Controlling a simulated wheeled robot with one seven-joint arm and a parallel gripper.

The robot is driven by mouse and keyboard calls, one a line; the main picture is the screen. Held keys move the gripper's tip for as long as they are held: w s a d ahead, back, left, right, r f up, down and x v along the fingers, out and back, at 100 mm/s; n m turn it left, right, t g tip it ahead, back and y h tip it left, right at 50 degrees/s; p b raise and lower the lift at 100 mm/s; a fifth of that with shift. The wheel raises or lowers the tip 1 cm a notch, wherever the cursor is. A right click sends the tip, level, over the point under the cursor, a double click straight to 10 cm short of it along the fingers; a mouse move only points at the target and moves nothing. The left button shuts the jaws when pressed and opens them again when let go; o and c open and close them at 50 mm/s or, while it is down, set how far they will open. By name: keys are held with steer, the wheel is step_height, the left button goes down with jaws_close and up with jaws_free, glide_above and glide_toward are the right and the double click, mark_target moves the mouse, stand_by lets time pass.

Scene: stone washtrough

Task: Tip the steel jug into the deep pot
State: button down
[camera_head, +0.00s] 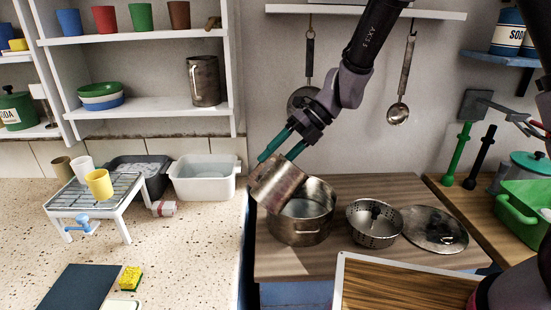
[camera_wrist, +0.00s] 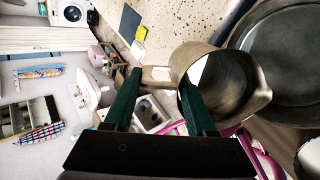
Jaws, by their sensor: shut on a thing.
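My gripper (camera_head: 278,158) is shut on the handle of a steel jug (camera_head: 277,184), which hangs tilted over the left rim of the deep pot (camera_head: 298,232). In the wrist view the green fingers (camera_wrist: 160,82) straddle the jug's pale handle. The jug's open mouth (camera_wrist: 225,85) faces the camera, and its spout points right, towards the pot (camera_wrist: 292,60). No pouring stream shows. I cannot tell what is in the jug. The pot stands upright on the wooden counter; its inside is partly hidden by the jug.
A colander (camera_head: 374,226) and a lid (camera_head: 432,230) sit right of the pot. A ladle (camera_head: 398,113) hangs behind. Another metal jug (camera_head: 203,82) stands on the shelf. A white basin (camera_head: 204,180) and a rack with cups (camera_head: 95,196) are left. A wooden board (camera_head: 400,288) lies in front.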

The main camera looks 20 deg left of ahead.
steer(key=shift+w+d+g+y, duration=0.6)
steer(key=shift+w, duration=0.05)
stand_by(2.5)
